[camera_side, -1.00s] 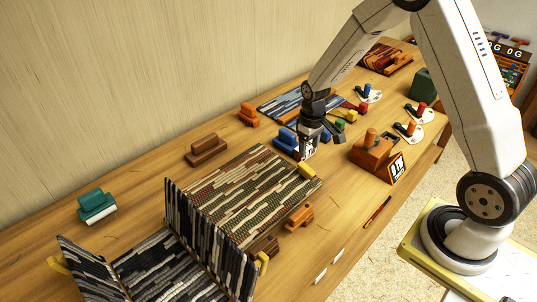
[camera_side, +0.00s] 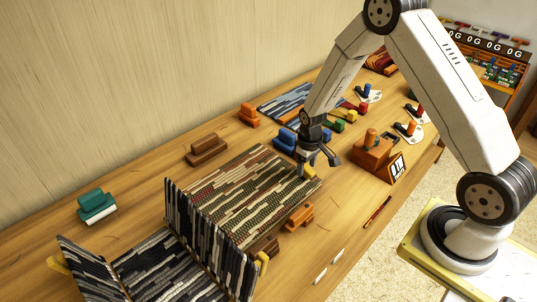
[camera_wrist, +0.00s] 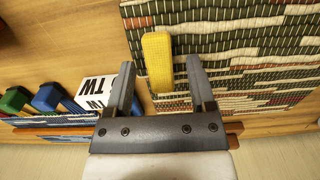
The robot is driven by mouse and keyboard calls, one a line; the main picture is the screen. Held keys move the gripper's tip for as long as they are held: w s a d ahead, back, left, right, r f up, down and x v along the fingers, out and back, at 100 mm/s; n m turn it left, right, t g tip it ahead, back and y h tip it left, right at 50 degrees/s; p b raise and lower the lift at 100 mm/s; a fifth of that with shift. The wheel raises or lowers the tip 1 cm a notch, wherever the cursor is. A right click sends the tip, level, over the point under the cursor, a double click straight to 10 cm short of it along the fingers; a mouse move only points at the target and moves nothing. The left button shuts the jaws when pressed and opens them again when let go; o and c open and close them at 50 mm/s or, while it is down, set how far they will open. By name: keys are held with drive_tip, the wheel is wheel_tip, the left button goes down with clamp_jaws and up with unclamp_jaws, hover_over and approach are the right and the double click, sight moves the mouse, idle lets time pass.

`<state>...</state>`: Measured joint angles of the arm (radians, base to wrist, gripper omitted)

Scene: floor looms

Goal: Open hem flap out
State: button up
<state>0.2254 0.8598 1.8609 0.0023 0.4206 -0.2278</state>
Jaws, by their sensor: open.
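A woven mat (camera_side: 245,195) with green, cream and red stripes lies flat on the table. A yellow tab (camera_wrist: 157,62) sits at its edge. My gripper (camera_wrist: 160,68) is open, with one finger on each side of the tab in the wrist view. In the side view my gripper (camera_side: 314,168) is over that corner of the mat and partly hides the tab; contact cannot be told. A dark grey striped piece (camera_side: 160,272) lies at the front left, with two panels standing upright and yellow tabs at its outer edges.
A white lettered cube (camera_wrist: 97,92) is close to my left finger in the wrist view. An orange block (camera_side: 300,216) stands by the mat's near edge. A brown block (camera_side: 206,150) is behind it. An orange-brown box (camera_side: 372,150) is to the right.

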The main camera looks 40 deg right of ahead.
clamp_jaws()
idle(1.5)
